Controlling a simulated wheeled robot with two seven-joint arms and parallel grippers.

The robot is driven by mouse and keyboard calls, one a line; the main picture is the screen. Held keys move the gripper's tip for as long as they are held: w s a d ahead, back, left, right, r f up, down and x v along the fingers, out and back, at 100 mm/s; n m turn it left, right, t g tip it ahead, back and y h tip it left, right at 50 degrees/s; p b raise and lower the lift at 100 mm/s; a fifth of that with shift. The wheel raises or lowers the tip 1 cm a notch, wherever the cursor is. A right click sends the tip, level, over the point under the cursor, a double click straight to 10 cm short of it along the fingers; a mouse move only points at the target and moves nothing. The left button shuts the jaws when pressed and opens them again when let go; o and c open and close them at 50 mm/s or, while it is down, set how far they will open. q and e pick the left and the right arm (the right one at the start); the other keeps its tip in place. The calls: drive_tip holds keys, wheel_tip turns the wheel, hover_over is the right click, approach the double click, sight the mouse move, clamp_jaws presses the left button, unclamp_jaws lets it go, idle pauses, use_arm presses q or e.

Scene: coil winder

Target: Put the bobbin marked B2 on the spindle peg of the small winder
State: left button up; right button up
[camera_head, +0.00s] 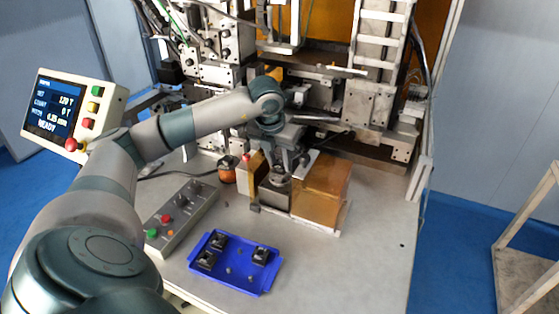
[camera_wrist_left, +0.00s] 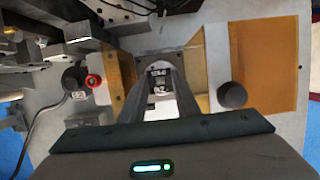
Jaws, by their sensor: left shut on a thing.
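My left gripper (camera_head: 281,167) is over the small winder (camera_head: 321,190), which has amber guard panels and sits on the table in front of the big machine. The fingers are shut on a small dark bobbin with a pale label (camera_wrist_left: 159,74), seen between the fingertips in the wrist view (camera_wrist_left: 160,88). The marking is too small to read with certainty. The bobbin is right at the grey block of the winder. The spindle peg is hidden by the fingers and bobbin, so I cannot tell whether the bobbin is around it. My right gripper is not in view.
A blue tray (camera_head: 233,280) with several dark parts lies at the table's front. A grey button box (camera_head: 180,220) is left of it. An orange-and-black knob unit (camera_head: 227,170) stands left of the winder. The table's right front (camera_head: 370,255) is clear.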

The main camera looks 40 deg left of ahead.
use_arm(q)
drive_tip(key=shift+f+b, duration=0.8)
drive_tip(key=shift+f, duration=0.15)
drive_tip(key=o, duration=1.1)
drive_tip(key=shift+s+r, duration=0.1)
drive_tip(key=shift+r, duration=0.3)
drive_tip(key=b+v, duration=0.3)
drive_tip(key=v, duration=1.3)
drive_tip(key=shift+r, duration=0.25)
drive_tip(key=shift+s, duration=0.15)
